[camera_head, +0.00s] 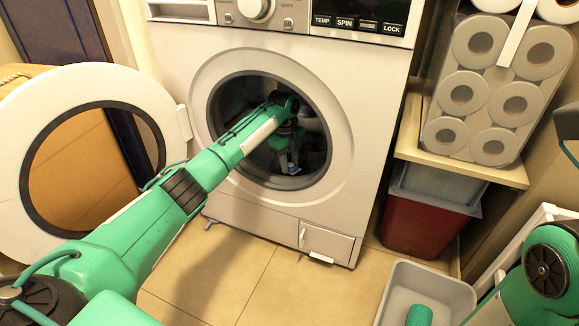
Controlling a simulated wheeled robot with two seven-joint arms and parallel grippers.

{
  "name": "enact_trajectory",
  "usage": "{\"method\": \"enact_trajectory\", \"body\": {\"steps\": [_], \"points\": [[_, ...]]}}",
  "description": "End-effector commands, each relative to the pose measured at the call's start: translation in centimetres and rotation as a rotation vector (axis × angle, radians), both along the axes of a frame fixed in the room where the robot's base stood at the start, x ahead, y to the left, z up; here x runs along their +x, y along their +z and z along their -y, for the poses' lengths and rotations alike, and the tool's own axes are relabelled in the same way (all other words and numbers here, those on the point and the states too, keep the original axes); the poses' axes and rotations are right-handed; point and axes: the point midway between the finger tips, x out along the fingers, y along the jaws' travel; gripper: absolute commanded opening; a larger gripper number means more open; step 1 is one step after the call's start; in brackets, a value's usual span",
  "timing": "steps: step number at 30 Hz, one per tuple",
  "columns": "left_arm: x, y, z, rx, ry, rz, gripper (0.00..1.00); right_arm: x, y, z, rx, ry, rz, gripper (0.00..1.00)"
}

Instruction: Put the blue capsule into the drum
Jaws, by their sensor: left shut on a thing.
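The washer's drum (318,165) is dark inside, and its round door (52,88) stands wide open to the left. My left arm reaches through the opening. My left gripper (289,162) points down inside the drum, near its lower part. It is shut on the blue capsule (283,163), of which only a small blue patch shows between the dark fingers. The shadow and the gripper hide the rest of it, and I cannot tell whether it touches the drum. My right arm shows at the right edge, but its gripper is out of view.
A grey bin (398,285) with a teal roll (419,315) in it stands on the floor at the lower right. A shelf (440,160) bears a pack of paper rolls (490,145); a red bin (415,225) is below it. The floor before the washer is clear.

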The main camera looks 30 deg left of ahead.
Motion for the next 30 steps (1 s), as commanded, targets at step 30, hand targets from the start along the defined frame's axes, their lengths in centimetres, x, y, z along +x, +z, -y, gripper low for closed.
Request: {"method": "enact_trajectory", "body": {"steps": [30], "points": [[0.0,-1.0,0.0,0.0,0.0,0.001,0.39,0.4,0.7,0.1,-0.007,-0.003,-0.01,0.36]]}}
